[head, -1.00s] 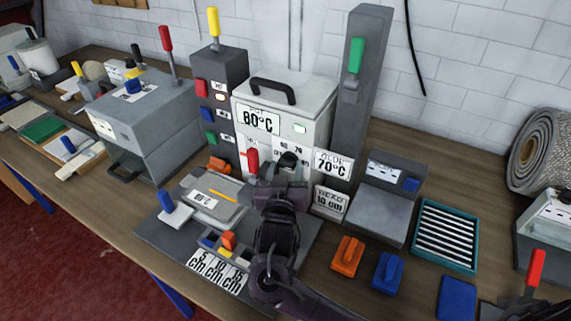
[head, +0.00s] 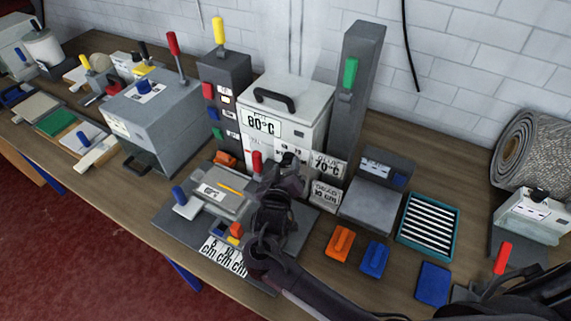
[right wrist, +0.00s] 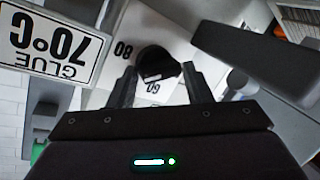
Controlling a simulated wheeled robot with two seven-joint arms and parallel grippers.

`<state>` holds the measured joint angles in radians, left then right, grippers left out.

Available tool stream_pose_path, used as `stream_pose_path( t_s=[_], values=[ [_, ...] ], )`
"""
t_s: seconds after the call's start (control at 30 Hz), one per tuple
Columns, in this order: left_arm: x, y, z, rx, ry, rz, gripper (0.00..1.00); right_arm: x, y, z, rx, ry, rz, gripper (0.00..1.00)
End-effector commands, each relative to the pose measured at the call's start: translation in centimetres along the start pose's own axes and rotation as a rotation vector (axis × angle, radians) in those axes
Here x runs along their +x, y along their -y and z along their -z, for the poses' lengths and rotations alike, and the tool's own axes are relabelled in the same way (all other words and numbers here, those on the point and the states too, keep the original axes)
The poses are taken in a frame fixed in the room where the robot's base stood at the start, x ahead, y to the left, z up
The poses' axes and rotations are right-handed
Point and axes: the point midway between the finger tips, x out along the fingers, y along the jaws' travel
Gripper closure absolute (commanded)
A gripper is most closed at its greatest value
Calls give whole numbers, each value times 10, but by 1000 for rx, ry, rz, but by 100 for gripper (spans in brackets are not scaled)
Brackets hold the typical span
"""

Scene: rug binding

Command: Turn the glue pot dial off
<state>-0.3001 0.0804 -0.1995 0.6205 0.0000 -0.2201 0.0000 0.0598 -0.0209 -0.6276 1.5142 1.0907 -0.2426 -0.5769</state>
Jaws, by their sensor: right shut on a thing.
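The glue pot (head: 312,105) is a white box with a dark lid handle, an 80°C sign and faint steam above it. Its round black dial (right wrist: 155,62) sits on the white front in the right wrist view, among printed numbers such as 80 and 60. My right gripper (right wrist: 157,80) is shut on the dial, one finger on each side. In the head view my right gripper (head: 287,168) is at the pot's lower front and hides most of the dial. The dial's exact setting is hard to read. My left gripper is not in view.
A GLUE 70°C sign (head: 328,167) stands right beside the gripper, above another sign (head: 325,196). A red-handled lever (head: 257,161) is close on the left. A tall grey column (head: 362,80) rises at the right. Orange (head: 340,243) and blue (head: 373,260) blocks lie on the bench.

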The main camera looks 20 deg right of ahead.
Motion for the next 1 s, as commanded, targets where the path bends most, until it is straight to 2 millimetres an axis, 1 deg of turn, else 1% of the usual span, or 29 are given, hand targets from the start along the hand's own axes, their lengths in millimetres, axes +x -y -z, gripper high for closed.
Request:
stream_pose_path(
  t_s=[0.33,0.37,0.4,0.5,0.8,0.87,1.0],
  values=[
    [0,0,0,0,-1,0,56,0,1,1,-3,-2,1,78],
    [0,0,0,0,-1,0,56,0,1,1,-3,-2,1,51],
    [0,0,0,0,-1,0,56,0,0,1,-2,-2,1,46],
    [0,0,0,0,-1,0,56,0,0,0,-2,-2,1,35],
    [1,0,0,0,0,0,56,-3,1,0,-1,-1,1,35],
    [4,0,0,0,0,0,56,-8,2,-1,1,-1,2,35],
    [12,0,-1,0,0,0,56,-30,3,-3,2,1,4,35]
  ],
)
